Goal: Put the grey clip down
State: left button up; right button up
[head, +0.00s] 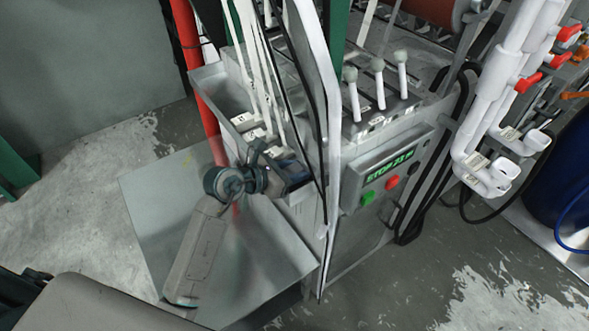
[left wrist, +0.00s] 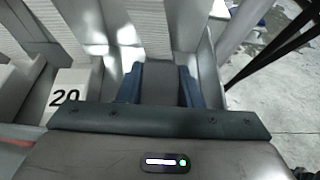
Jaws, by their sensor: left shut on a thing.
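My left gripper (head: 291,172) reaches in from the left to the front edge of the machine's metal trough. In the left wrist view its two blue fingers (left wrist: 159,84) are shut on the grey clip (left wrist: 158,80), which sits between them over the trough. In the head view the clip is too small and too covered by the gripper to make out. I cannot tell whether the clip touches the trough or the webbing. My right gripper is in neither view.
White webbing strips (left wrist: 137,24) run down into the trough. A white tag marked 20 (left wrist: 70,96) stands left of the gripper. A control panel (head: 392,172) with green and red buttons, and white-knobbed levers (head: 380,85), stand to the right. A metal plate (head: 150,215) lies below my arm.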

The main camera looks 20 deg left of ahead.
pick_arm(q)
jog(key=shift+s+f, duration=0.15)
jog(key=shift+f, duration=0.3)
jog(key=o, duration=1)
jog(key=shift+f, duration=0.25)
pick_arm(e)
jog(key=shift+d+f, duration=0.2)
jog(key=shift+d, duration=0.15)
pick_arm(q)
jog(key=shift+r, duration=0.5)
jog(key=shift+s+a+r, duration=0.1)
jog(key=shift+a, duration=0.1)
jog(key=v, duration=0.4)
jog(key=b+v, duration=0.1)
jog(key=v, duration=0.2)
jog(key=r+b+v, duration=0.1)
jog(key=v, duration=0.3)
jog(key=shift+s+r, duration=0.1)
jog(key=shift+r, duration=0.05)
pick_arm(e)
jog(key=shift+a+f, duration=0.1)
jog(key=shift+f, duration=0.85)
